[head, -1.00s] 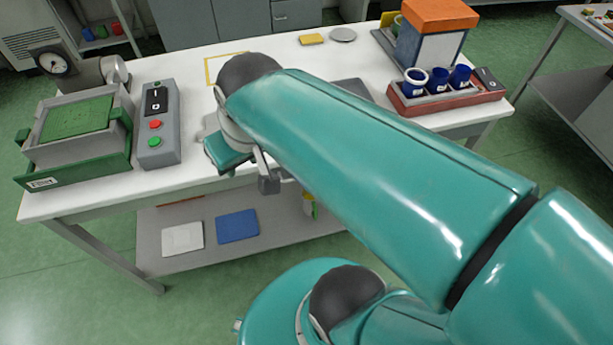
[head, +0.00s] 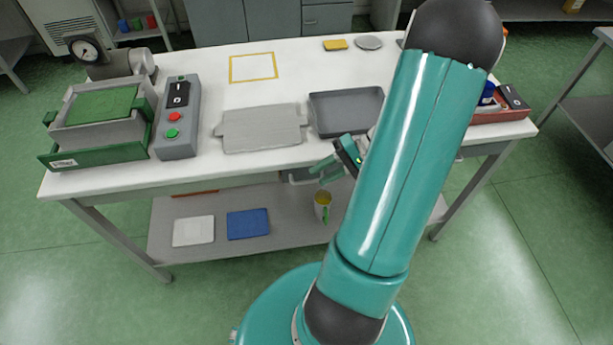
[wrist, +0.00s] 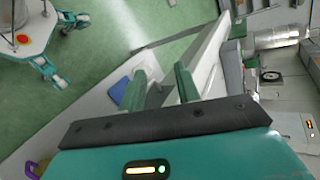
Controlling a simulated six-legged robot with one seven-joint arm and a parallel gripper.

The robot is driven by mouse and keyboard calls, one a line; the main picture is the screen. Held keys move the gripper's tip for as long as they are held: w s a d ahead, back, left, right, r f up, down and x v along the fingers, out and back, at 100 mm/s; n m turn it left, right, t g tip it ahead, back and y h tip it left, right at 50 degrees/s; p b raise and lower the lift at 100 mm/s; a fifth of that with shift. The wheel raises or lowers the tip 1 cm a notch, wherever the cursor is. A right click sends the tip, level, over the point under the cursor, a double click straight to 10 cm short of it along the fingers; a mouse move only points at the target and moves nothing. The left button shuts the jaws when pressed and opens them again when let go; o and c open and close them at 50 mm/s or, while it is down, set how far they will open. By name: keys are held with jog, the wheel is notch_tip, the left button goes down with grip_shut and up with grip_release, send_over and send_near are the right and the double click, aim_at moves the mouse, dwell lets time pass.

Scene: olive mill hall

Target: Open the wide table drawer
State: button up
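The wide drawer (head: 300,176) shows as a short grey piece under the table's front edge in the head view. Most of it is hidden by my arm and the table top, and I cannot tell how far it is shut. My gripper (head: 330,168) is at the table's front edge, just right of that piece. In the wrist view my gripper's (wrist: 160,85) two green fingers stand apart, with the table's edge and a grey part beyond them. Nothing is clearly held, and I cannot tell whether a finger touches the drawer.
The white table (head: 200,58) carries a grey tray (head: 345,110), a flat grey plate (head: 262,128), a button box (head: 177,118) and a green-grey press (head: 97,125). Green floor in front is open.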

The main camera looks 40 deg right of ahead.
aim_at(310, 181)
jog(key=s+d+f+m+t+h, duration=0.1)
jog(key=s+d+f+m+t, duration=0.45)
jog(key=d+f+t, duration=0.2)
jog(key=shift+n+t+h, duration=0.25)
jog(key=shift+t+h, duration=0.05)
jog(key=shift+t, duration=0.25)
jog(key=x, duration=1.3)
jog(key=shift+a+f, duration=0.3)
jog(key=shift+c, duration=0.4)
grip_shut()
